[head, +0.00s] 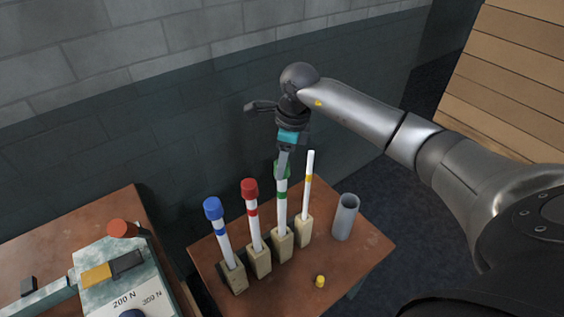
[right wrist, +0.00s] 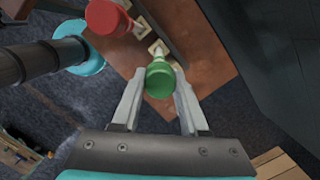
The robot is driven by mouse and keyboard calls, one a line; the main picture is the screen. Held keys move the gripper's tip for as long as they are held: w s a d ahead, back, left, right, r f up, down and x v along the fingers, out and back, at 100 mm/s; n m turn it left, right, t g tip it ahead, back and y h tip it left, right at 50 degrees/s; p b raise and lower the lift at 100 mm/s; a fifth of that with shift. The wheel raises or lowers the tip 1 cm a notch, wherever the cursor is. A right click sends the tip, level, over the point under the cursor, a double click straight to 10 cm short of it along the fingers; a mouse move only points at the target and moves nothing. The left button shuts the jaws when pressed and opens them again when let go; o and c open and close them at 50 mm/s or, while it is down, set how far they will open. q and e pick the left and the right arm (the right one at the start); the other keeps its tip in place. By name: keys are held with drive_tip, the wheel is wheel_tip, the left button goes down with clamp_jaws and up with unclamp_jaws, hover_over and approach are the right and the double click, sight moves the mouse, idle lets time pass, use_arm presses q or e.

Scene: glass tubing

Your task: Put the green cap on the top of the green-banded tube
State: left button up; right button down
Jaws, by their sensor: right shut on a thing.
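The green cap (head: 281,174) is between the fingers of my right gripper (head: 284,163), at the top of the green-banded tube (head: 281,212). In the right wrist view the green cap (right wrist: 159,80) shows between the two fingertips of my right gripper (right wrist: 160,84), which is shut on it. The tube stands nearly upright in a tan block (head: 283,245). The cap appears in line with the tube top; fingers partly hide it, so I cannot tell how far it is seated. My left gripper is not in view.
Blue-capped (head: 213,209) and red-capped (head: 250,190) tubes stand to the left. A bare-topped yellow-banded tube (head: 308,182) and a grey cup (head: 345,218) stand to the right. A small yellow cap (head: 320,281) lies on the front of the brown table (head: 281,294). A wall rises behind.

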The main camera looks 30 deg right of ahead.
unclamp_jaws()
idle(0.7)
drive_tip(key=shift+r, duration=0.15)
drive_tip(key=shift+r+p, duration=2.8)
drive_tip(key=shift+r, duration=1.1)
